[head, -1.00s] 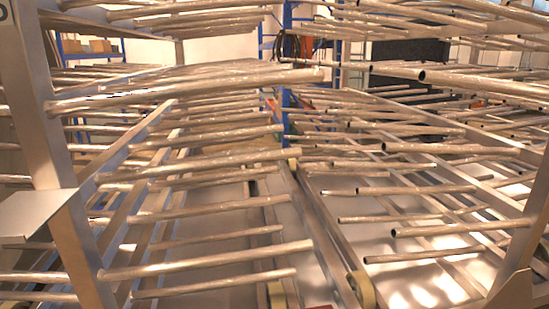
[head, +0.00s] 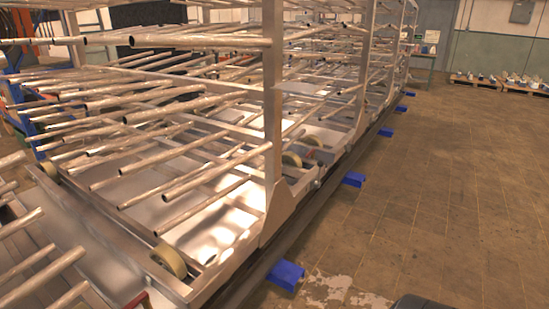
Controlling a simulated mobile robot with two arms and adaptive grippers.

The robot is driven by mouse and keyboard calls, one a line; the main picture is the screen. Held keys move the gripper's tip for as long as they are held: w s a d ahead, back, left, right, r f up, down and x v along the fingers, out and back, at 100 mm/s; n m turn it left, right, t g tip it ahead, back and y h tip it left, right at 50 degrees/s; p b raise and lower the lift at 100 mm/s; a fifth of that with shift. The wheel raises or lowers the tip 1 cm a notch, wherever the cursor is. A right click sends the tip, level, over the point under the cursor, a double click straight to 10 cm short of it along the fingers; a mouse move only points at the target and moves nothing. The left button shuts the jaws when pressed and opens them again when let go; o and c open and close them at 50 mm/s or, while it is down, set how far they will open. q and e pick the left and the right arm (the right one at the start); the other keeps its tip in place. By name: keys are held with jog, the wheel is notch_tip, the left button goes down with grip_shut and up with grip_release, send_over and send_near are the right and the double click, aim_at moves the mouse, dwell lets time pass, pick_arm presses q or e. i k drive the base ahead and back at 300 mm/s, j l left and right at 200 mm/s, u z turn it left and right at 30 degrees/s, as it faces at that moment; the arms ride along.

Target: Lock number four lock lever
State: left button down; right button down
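No lock lever that I can identify as number four shows in the head view. A large metal rack (head: 274,120) with several rows of horizontal tubes fills the left and middle. It stands on a low rail frame with pale wheels (head: 168,261). A small red part (head: 136,300) shows at the bottom left edge, mostly cut off; I cannot tell what it is. Neither of my grippers is in view.
Blue blocks (head: 286,274) sit along the rack's right lower edge, with another farther back (head: 354,179). The tiled floor (head: 440,210) to the right is open. Pallets with small items (head: 500,82) stand by the far wall. A dark rounded shape (head: 425,302) shows at the bottom edge.

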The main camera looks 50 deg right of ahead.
aim_at(317, 184)
jog(key=z, duration=1.9)
jog(key=i+l, duration=0.3)
jog(key=i, duration=0.15)
jog(key=i+l, duration=0.3)
jog(key=i, duration=0.2)
jog(key=i+l, duration=0.25)
jog(key=i, duration=0.2)
jog(key=i+l, duration=0.3)
jog(key=i, duration=0.2)
jog(key=i+l, duration=0.3)
jog(key=i, duration=0.15)
